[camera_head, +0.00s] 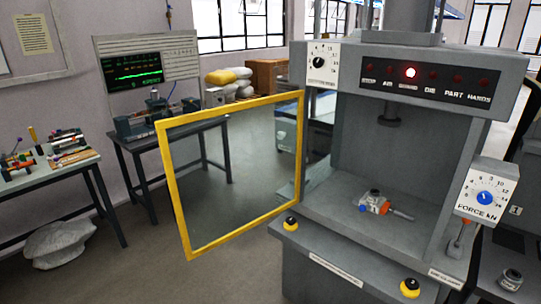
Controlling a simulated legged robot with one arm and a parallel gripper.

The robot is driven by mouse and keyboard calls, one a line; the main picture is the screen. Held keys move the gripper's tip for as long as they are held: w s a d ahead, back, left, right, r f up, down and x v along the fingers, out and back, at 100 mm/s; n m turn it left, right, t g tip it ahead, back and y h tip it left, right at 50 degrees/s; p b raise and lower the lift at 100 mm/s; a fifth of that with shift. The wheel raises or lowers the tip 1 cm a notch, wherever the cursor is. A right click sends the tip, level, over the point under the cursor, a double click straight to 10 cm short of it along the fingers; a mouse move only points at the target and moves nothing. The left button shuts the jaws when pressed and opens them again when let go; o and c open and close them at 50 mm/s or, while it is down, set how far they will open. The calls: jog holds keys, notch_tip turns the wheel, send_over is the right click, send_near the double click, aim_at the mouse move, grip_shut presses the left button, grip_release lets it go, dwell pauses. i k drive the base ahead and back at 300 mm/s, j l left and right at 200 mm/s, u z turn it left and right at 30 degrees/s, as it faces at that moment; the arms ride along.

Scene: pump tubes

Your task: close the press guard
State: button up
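The press guard (179,191) is a clear panel in a yellow frame. It stands open, swung out to the left of the grey press (318,111), with its right edge by the press's left front side. The press's front opening is uncovered. Inside, a small metal part (373,203) with blue and orange pieces lies on the press bed (338,190). A red lamp (410,72) is lit on the press's top panel. My gripper is not in view.
Two yellow buttons (291,223) sit on the press's front ledge, left and right. A bench with a green-screen monitor (138,70) stands behind the guard.

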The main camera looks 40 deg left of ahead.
aim_at(161, 126)
jog(key=j, duration=0.7)
jog(key=j+z, duration=0.15)
jog(key=j, duration=0.5)
jog(key=k+j, duration=0.15)
jog(key=j, duration=0.5)
jog(key=j+z, duration=0.1)
jog(key=j, duration=0.6)
